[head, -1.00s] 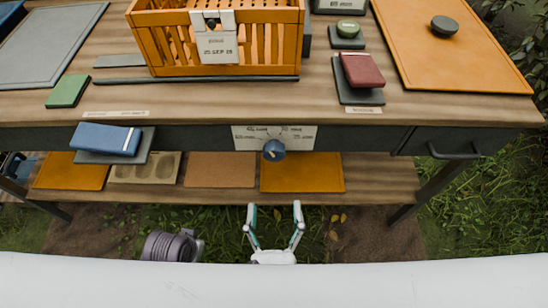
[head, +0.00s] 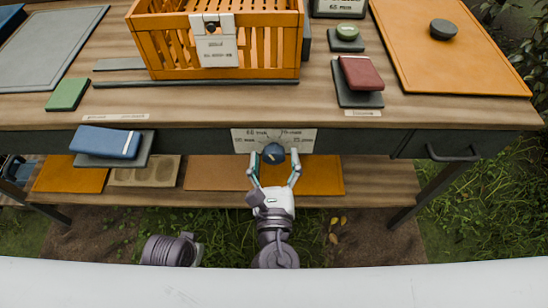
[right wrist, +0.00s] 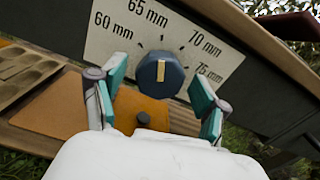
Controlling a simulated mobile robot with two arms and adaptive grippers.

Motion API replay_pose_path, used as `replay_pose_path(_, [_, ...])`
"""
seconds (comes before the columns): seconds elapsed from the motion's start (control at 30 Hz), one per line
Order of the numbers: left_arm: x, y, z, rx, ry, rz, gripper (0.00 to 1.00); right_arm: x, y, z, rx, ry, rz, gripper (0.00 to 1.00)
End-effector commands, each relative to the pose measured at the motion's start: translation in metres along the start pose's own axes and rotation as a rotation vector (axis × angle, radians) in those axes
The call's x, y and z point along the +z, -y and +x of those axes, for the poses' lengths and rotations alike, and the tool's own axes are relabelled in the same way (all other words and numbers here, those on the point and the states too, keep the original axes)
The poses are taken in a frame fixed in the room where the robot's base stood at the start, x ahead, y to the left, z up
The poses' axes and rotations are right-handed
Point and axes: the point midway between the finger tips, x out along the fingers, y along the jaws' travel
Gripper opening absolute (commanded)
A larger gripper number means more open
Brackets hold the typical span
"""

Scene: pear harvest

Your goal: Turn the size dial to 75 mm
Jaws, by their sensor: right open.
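The size dial (head: 273,153) is a round blue knob on the front of the table. In the right wrist view the dial (right wrist: 173,78) shows a cream pointer bar, upright in that picture. The white scale plate (head: 240,139) reads 60, 65, 70 and 75 mm; in the right wrist view the 75 mm mark (right wrist: 208,72) is on the right. The bar points up between the 65 and 70 mm labels. My right gripper (head: 273,167) is open, its fingers either side of the dial, apparently without touching. My left gripper is out of view.
An orange slatted crate (head: 160,45) stands on the table above the dial. A drawer handle (head: 453,153) sticks out to the right. A blue block (head: 105,141) lies at the left. The lower shelf (head: 375,180) runs beneath with several flat mats.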

Motion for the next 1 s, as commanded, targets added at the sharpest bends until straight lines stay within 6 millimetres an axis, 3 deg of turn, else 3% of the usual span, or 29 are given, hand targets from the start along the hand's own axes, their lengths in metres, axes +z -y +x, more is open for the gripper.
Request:
replay_pose_path(0.07, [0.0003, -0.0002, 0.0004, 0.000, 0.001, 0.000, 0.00, -0.0001, 0.0000, -0.0002, 0.000, 0.000, 0.000, 0.65])
replay_pose_path(0.37, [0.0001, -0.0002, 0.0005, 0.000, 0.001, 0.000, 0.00, -0.0002, 0.0001, -0.0004, -0.001, 0.000, 0.000, 0.15])
replay_pose_path(0.67, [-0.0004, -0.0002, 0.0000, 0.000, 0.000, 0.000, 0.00, -0.0001, 0.0002, -0.0004, -0.001, -0.001, 0.032, 0.14])
replay_pose_path(1.0, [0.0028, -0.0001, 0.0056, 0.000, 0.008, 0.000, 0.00, 0.0000, -0.0007, -0.0006, 0.001, -0.001, 0.243, 0.14])
